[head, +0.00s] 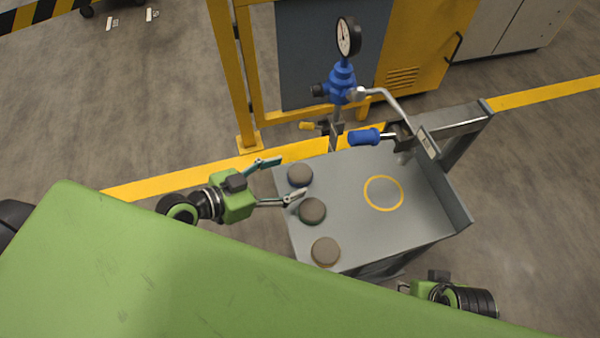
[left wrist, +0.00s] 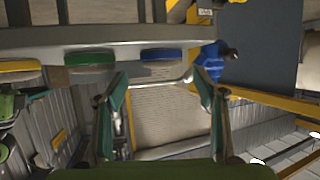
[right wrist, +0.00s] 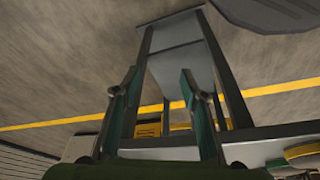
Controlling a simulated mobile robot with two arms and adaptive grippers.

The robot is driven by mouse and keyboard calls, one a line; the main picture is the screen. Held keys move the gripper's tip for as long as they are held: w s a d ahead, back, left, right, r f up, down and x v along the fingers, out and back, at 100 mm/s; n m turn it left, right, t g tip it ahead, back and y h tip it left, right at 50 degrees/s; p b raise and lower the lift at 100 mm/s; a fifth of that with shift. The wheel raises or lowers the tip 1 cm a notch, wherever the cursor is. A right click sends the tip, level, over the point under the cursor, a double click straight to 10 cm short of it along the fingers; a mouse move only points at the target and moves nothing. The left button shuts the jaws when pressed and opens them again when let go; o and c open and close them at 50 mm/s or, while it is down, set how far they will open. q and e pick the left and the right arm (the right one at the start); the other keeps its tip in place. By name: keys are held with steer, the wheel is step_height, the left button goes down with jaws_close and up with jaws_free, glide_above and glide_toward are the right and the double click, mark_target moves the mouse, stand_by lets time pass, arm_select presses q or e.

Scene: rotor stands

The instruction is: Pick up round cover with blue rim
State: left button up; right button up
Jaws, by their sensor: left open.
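The round cover with the blue rim (head: 300,175) lies at the far left corner of the grey table (head: 350,235), its top brownish grey. In the left wrist view its blue rim (left wrist: 161,55) shows ahead, between the lines of the fingers. My left gripper (head: 290,177) is open and empty, its fingers pointing at this cover from the left. I cannot tell whether they touch it. My right gripper (head: 404,287) is low at the table's front right. Its fingers stand apart and empty in the right wrist view (right wrist: 160,82).
A green-rimmed cover (head: 312,211) sits close to the left gripper's nearer finger, and a yellow-rimmed cover (head: 326,252) lies nearer the front. A blue valve with a gauge (head: 342,80) stands behind the table. A yellow ring (head: 384,193) marks bare tabletop at right.

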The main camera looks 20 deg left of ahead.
mark_target(299, 172)
arm_select(q)
steer(key=shift+x, duration=2.65)
steer(key=shift+a+f, duration=0.1)
arm_select(e)
steer(key=shift+v, duration=0.95)
steer(key=shift+w, duration=0.1)
arm_select(q)
steer(key=c, duration=1.3)
arm_select(e)
steer(key=shift+f, duration=0.1)
